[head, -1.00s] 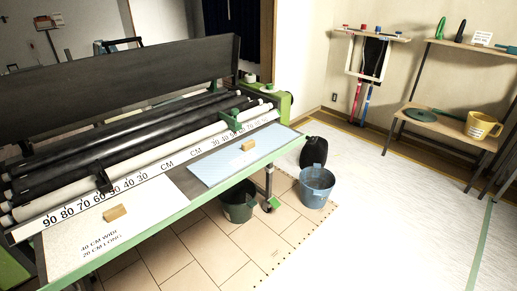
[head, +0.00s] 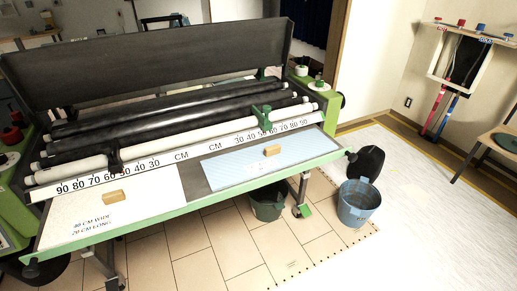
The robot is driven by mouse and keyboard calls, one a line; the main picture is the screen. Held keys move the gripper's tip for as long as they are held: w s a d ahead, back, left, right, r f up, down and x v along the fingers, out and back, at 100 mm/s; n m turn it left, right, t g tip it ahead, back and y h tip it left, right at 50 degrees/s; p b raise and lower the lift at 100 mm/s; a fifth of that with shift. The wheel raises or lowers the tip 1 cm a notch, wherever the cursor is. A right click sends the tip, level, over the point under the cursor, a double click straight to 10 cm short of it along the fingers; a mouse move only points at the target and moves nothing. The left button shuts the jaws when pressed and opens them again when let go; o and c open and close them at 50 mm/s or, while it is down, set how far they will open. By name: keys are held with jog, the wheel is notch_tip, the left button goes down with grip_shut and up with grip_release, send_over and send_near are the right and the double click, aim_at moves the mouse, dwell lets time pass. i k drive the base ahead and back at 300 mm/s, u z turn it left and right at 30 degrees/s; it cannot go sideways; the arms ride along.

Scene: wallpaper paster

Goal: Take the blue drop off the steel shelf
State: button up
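The blue drop (head: 235,173) is a light blue, finely patterned sheet. It lies flat on the right part of the steel shelf (head: 194,182), the long green-edged ledge at the front of the pasting machine. A small wooden block (head: 272,151) sits on the blue drop. A white sheet (head: 75,218) lies on the left part of the shelf, with a second wooden block (head: 113,197) on it and printed lettering reading 40 CM WIDE, 20 CM LONG. My gripper is not in view.
Black and white rollers (head: 170,120) and a centimetre scale run behind the shelf. A dark bucket (head: 268,203) and a blue-grey bucket (head: 357,204) stand on the floor by its right end. White floor sheeting (head: 440,220) lies open at the right.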

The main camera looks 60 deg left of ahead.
aim_at(223, 171)
jog(key=u, duration=0.75)
jog(key=i, duration=0.85)
jog(key=u, duration=0.85)
